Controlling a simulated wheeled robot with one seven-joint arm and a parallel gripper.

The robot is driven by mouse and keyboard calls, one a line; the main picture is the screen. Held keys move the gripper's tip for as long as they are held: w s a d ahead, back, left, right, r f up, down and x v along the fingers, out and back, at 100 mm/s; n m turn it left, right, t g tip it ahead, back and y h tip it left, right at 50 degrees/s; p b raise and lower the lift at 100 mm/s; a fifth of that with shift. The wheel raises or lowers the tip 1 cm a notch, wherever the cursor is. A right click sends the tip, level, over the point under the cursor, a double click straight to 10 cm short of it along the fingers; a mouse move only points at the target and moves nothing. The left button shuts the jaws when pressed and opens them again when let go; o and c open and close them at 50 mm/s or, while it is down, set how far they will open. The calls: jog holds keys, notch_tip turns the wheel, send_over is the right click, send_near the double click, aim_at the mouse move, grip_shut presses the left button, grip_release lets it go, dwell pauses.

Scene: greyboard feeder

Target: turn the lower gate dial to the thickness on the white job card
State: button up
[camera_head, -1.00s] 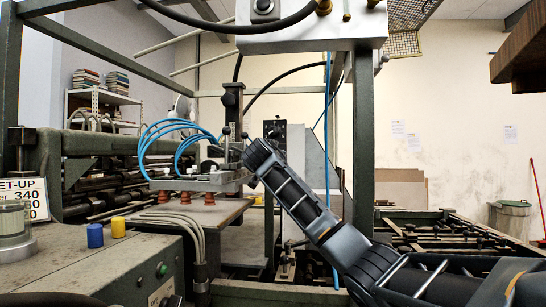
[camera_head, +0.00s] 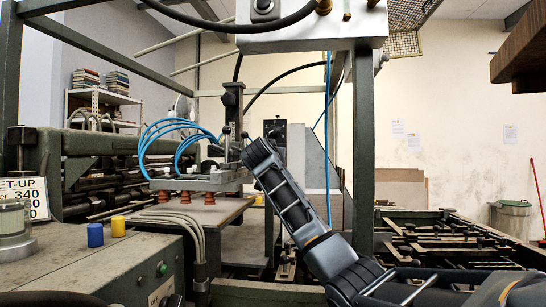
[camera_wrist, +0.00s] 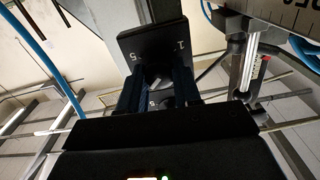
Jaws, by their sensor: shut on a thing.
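In the wrist view, a black dial plate (camera_wrist: 150,42) with white figures fills the top middle; a 5 and a 1 are readable, and another 5 shows lower down. My gripper (camera_wrist: 158,90) is in front of the plate, shut on the dial knob (camera_wrist: 155,82), whose grey face shows only partly between the fingers. The pointer's exact setting cannot be told. In the head view, my gripper's fingertips are hidden behind the wrist at the feeder's middle.
A suction head with red cups (camera_head: 186,196) and looping blue hoses (camera_head: 160,132) is left of my wrist. A green upright post (camera_head: 363,150) stands close right of my arm. A second black plate (camera_head: 275,130) is just behind my wrist. A scale (camera_wrist: 290,25) shows at upper right.

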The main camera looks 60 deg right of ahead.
jog(key=shift+w+f+n+p, duration=0.1)
jog(key=shift+n+p, duration=2.35)
jog(key=shift+n, duration=1.4)
jog(key=shift+w+n+p, duration=0.1)
jog(key=shift+n+p, duration=2.35)
jog(key=shift+n, duration=1.4)
jog(key=o, duration=1.1)
jog(key=shift+c, duration=0.2)
jog(key=shift+a, duration=0.1)
jog(key=b+v, duration=0.1)
jog(key=v, duration=0.6)
jog(key=shift+s+a+b, duration=0.2)
jog(key=shift+a+b, duration=0.1)
jog(key=shift+b, duration=0.1)
